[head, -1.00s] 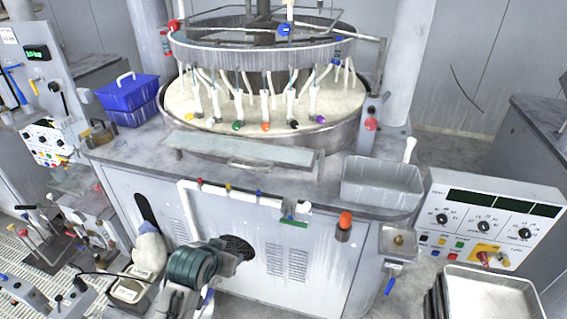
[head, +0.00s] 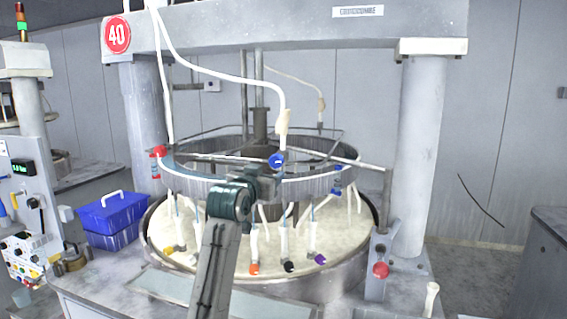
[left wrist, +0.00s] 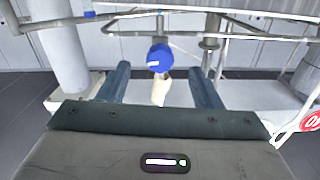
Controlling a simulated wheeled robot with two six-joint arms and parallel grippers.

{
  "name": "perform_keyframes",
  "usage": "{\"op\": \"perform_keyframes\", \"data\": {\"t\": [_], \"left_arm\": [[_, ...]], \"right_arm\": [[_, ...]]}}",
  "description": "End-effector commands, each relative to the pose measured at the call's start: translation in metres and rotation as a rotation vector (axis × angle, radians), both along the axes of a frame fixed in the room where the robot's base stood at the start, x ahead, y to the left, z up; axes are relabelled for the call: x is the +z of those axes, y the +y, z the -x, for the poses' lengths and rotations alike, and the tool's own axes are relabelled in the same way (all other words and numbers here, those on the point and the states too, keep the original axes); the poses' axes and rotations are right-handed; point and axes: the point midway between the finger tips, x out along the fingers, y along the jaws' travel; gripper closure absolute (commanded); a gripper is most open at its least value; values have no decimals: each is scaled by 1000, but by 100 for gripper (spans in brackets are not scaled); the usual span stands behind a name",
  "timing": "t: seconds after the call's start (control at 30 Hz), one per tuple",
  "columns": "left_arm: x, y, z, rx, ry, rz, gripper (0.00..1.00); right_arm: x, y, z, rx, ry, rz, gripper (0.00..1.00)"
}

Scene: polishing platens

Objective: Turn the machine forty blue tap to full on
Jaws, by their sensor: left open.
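The machine with the red 40 sign (head: 117,35) has a round basin under a grey ring. A blue tap (head: 277,160) sits at the ring's front, below the end of a white hose (head: 284,122). My left gripper (head: 265,176) is raised in front of the ring, just left of and below the blue tap. In the left wrist view the gripper (left wrist: 160,80) is open, and the blue tap (left wrist: 160,58) lies between its two fingers in the picture, beyond their tips. I see no contact. My right gripper is out of view.
Another blue fitting (head: 337,181) is on the ring's right, and a red one (head: 158,152) on its left. Several coloured taps hang over the white basin (head: 330,262). A blue box (head: 110,212) stands left. A grey column (head: 417,150) rises at right.

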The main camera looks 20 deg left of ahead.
Motion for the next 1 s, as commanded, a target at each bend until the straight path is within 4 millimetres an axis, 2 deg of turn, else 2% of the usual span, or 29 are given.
{"op": "perform_keyframes", "data": {"t": [0.1, 0.3, 0.4, 0.5, 0.7, 0.77, 0.87, 1.0], "left_arm": [[5, 0, -9, 0, -2, 0, 41], [6, -2, -43, -1, 1, 2, 41], [6, -3, -62, -1, 1, 2, 41], [4, -3, -78, -1, 2, 1, 41], [2, -3, -99, 0, -1, 0, 41], [1, -4, -103, 0, 0, 0, 41], [0, -4, -106, 0, -2, 0, 41], [-1, -4, -107, 0, -2, 0, 41]], "right_arm": [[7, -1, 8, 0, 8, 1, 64], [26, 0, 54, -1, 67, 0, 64], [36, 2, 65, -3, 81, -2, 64], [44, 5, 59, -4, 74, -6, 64], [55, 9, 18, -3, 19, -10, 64], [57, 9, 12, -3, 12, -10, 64], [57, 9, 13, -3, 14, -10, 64], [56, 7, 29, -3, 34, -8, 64]]}}
